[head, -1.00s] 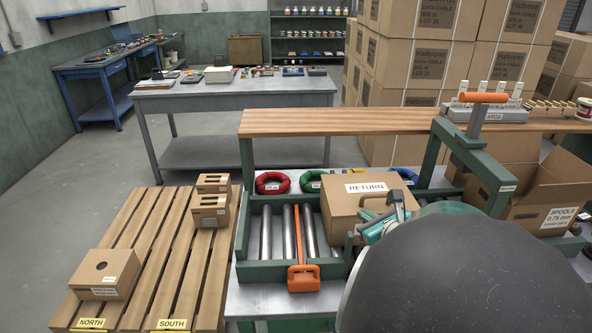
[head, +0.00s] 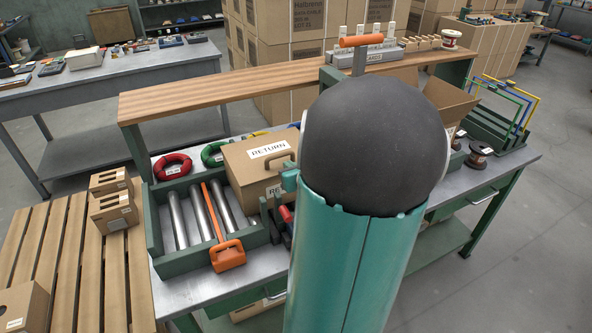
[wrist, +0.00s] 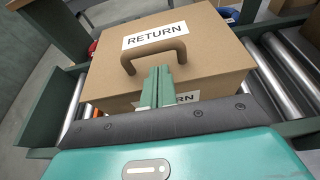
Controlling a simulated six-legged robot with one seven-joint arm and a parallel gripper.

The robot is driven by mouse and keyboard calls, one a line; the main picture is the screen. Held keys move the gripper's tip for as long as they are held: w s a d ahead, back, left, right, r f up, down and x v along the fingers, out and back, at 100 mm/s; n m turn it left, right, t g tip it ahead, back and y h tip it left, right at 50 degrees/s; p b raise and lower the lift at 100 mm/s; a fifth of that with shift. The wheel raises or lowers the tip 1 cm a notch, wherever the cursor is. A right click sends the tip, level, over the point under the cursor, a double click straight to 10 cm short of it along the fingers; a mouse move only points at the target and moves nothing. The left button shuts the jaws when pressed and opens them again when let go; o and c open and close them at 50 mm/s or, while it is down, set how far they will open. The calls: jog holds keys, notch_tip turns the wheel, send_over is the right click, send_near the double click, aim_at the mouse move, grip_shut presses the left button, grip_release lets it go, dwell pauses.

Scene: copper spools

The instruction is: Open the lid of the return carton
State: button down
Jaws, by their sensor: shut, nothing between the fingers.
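The return carton (head: 236,176) is a brown box on the bench, its lid (head: 250,148) lying shut with a white RETURN label. A brown arched handle (wrist: 155,52) stands on the lid. In the wrist view the carton (wrist: 110,100) fills the middle. My gripper (wrist: 158,70) is shut and empty. Its green fingertips are at the lid's front edge, in line with the opening of the handle. I cannot tell whether they touch the handle or lid. In the head view my arm hides the carton's right side and most of the gripper.
A green-framed roller bed (head: 185,222) with an orange-handled bar (head: 228,256) lies left of the carton. Red (head: 172,166) and green coils lie behind. A wooden shelf (head: 215,93) runs along the back. A spool carton (head: 450,95) and wire racks (head: 505,110) are to the right.

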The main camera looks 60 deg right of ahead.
aim_at(286, 154)
jog(key=shift+x, duration=0.95)
jog(key=shift+w+r+g+y, duration=0.2)
jog(key=shift+r+g, duration=0.1)
jog(key=shift+r, duration=0.5)
jog(key=shift+w+r+g+y, duration=0.2)
jog(key=shift+r+g, duration=0.1)
jog(key=shift+r, duration=0.45)
jog(key=w+d+r, duration=0.3)
jog(key=w+r, duration=0.2)
jog(key=r, duration=0.5)
jog(key=shift+w+d, duration=0.2)
jog(key=shift+w, duration=0.05)
